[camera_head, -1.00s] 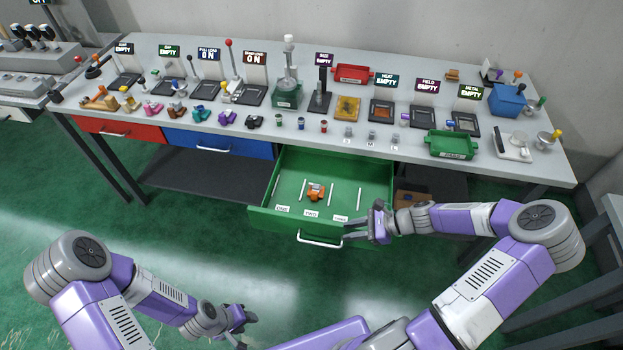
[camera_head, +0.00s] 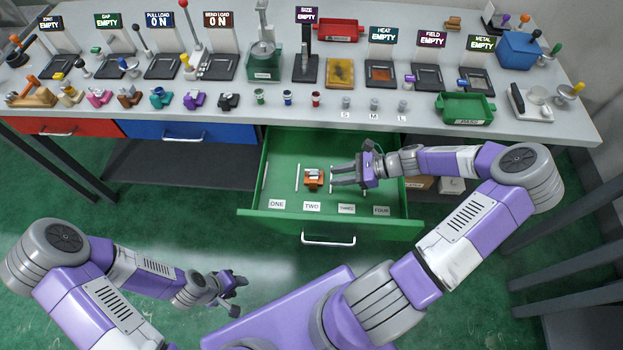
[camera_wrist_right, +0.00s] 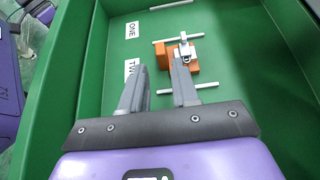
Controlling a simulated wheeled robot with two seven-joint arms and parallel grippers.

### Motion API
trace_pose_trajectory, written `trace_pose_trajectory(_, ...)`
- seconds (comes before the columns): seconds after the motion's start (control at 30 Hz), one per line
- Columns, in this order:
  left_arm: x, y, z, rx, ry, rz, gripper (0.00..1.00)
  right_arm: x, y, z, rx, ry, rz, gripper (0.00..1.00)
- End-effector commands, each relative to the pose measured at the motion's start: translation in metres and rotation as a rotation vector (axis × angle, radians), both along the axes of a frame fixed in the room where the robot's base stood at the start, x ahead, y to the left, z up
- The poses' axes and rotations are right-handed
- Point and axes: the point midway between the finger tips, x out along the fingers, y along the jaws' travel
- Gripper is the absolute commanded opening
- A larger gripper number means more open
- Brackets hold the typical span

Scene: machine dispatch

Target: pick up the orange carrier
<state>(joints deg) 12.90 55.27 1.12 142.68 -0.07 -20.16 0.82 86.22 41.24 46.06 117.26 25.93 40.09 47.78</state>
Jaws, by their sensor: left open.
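The orange carrier (camera_head: 313,181) lies in the open green drawer (camera_head: 330,226), above the label TWO, with a small grey metal piece on top. In the right wrist view the carrier (camera_wrist_right: 178,71) is just beyond the fingertips, partly covered by one finger. My right gripper (camera_head: 333,177) is over the drawer from the right, its fingers pointing at the carrier. In the wrist view the right gripper (camera_wrist_right: 159,64) has its fingers apart with nothing between them. My left gripper (camera_head: 235,288) is open and empty, low in front of the drawer.
White divider strips (camera_wrist_right: 180,91) separate the drawer's labelled places. The drawer's walls surround my right fingers. The grey worktop (camera_head: 300,111) above holds several coloured carriers, machines and signs. A green tray (camera_head: 466,109) stands at its right front.

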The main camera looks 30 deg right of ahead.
Motion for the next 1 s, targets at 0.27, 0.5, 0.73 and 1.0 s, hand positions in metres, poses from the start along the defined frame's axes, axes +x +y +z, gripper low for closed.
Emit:
trace_pose_trajectory(0.27, 0.0, 0.0, -0.012, 0.0, 0.0, 0.0, 0.43, 0.014, 0.023, -0.017, 0.002, -0.001, 0.004, 0.3)
trace_pose_trajectory(0.5, 0.0, 0.0, -0.026, 0.0, 0.0, 0.0, 0.43, 0.031, 0.049, -0.034, 0.002, -0.001, 0.004, 0.3)
trace_pose_trajectory(0.73, 0.0, 0.0, -0.027, 0.0, 0.0, 0.0, 0.43, 0.035, 0.054, -0.036, -0.001, 0.0, 0.001, 0.3)
trace_pose_trajectory(1.0, 0.0, 0.0, -0.027, 0.0, 0.0, 0.0, 0.43, 0.034, 0.054, -0.036, -0.001, 0.001, 0.001, 0.04)
